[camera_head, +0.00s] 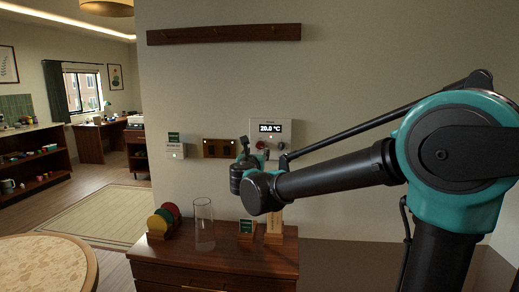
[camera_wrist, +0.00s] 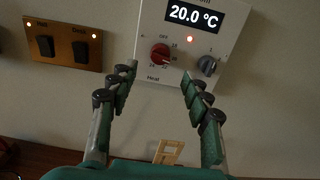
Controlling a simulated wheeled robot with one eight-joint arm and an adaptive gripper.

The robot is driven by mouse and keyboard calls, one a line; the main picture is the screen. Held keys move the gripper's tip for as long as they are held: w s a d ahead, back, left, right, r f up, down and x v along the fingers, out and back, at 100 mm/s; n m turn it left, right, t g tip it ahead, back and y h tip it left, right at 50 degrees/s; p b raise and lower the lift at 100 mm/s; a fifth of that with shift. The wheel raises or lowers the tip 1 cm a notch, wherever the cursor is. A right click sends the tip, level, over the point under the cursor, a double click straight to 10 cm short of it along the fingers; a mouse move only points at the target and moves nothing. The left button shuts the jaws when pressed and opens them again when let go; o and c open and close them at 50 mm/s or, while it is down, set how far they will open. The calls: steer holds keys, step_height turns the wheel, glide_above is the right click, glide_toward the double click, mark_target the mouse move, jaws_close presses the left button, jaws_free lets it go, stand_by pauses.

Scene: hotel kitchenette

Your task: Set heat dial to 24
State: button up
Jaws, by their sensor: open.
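A white thermostat panel (camera_head: 271,134) is on the wall, its display reading 20.0 °C. In the wrist view the panel (camera_wrist: 150,45) carries a red heat dial (camera_wrist: 160,54) at lower left, with the word Heat below it and small numbers around it. A grey-blue dial (camera_wrist: 208,66) sits at lower right, and a small red light is lit between them. My gripper (camera_wrist: 158,80) is open and empty, its fingers below and to either side of the red dial, apart from it. In the head view my gripper (camera_head: 244,150) is near the panel's lower left.
A brass plate with two dark switches (camera_wrist: 62,44) is left of the panel. Below, a wooden cabinet (camera_head: 215,256) holds a clear glass cylinder (camera_head: 204,225), coloured discs (camera_head: 162,221) in a rack and a wooden stand (camera_head: 274,226). A rail (camera_head: 224,34) is above.

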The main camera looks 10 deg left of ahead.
mark_target(259, 147)
steer(key=w, duration=0.7)
steer(key=shift+w+d, duration=0.1)
steer(key=shift+w, duration=0.05)
jaws_close()
